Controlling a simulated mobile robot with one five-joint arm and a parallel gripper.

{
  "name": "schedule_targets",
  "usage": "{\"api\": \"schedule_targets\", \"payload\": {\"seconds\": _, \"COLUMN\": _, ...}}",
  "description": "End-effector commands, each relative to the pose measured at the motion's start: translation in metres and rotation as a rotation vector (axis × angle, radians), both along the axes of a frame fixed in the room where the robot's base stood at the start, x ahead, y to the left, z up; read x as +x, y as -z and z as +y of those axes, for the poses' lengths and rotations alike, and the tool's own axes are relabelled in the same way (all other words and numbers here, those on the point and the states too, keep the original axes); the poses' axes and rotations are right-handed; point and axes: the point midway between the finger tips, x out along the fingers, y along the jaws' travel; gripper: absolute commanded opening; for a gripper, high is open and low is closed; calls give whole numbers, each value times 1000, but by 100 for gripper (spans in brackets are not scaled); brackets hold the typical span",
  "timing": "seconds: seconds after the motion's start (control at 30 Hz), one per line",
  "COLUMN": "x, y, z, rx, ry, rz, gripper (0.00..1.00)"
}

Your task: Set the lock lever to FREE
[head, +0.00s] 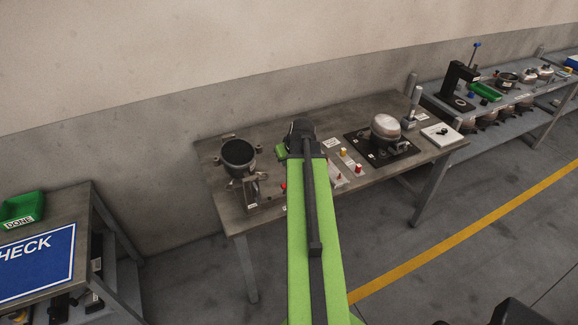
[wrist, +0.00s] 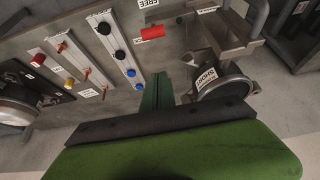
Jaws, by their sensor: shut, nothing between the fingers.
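A red handle (wrist: 153,33), which looks like the lock lever, shows at the top of the wrist view. It lies just below a white FREE label (wrist: 149,3). Its pivot and exact setting are unclear. My gripper (wrist: 157,84) shows as narrow green fingers, shut and empty, below the red handle in the picture and apart from it. In the head view, the end of my arm is over the table, and the fingertips are largely hidden. A metal fixture with a dark round cup (head: 238,152) stands left of my arm there.
A round part labelled SHORT (wrist: 222,88) is right of my fingers. A panel with black and blue knobs (wrist: 120,55) is to the left. The table (head: 215,190) also holds a silver compressor (head: 385,128) on a black plate. A CHECK bench (head: 85,200) stands at left.

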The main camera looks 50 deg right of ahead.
Motion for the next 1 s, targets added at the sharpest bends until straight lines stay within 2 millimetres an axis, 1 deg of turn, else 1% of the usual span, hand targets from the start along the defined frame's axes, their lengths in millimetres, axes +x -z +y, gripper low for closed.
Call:
{"api": "schedule_targets", "payload": {"seconds": 0.03, "x": 6, "y": 19, "z": -3, "rx": 0, "ry": -1, "rz": 0, "gripper": 0}}
{"api": "schedule_targets", "payload": {"seconds": 0.3, "x": 32, "y": 73, "z": -13, "rx": 0, "ry": -1, "rz": 0, "gripper": 0}}
{"api": "schedule_targets", "payload": {"seconds": 0.4, "x": 14, "y": 82, "z": -4, "rx": 0, "ry": 1, "rz": 0, "gripper": 0}}
{"api": "schedule_targets", "payload": {"seconds": 0.53, "x": 4, "y": 89, "z": 0, "rx": 0, "ry": 0, "rz": 0, "gripper": 0}}
{"api": "schedule_targets", "payload": {"seconds": 0.87, "x": 2, "y": 87, "z": 0, "rx": 1, "ry": -1, "rz": 1, "gripper": 0}}
{"api": "schedule_targets", "payload": {"seconds": 1.0, "x": 4, "y": 94, "z": 5, "rx": 1, "ry": -4, "rz": 1, "gripper": 0}}
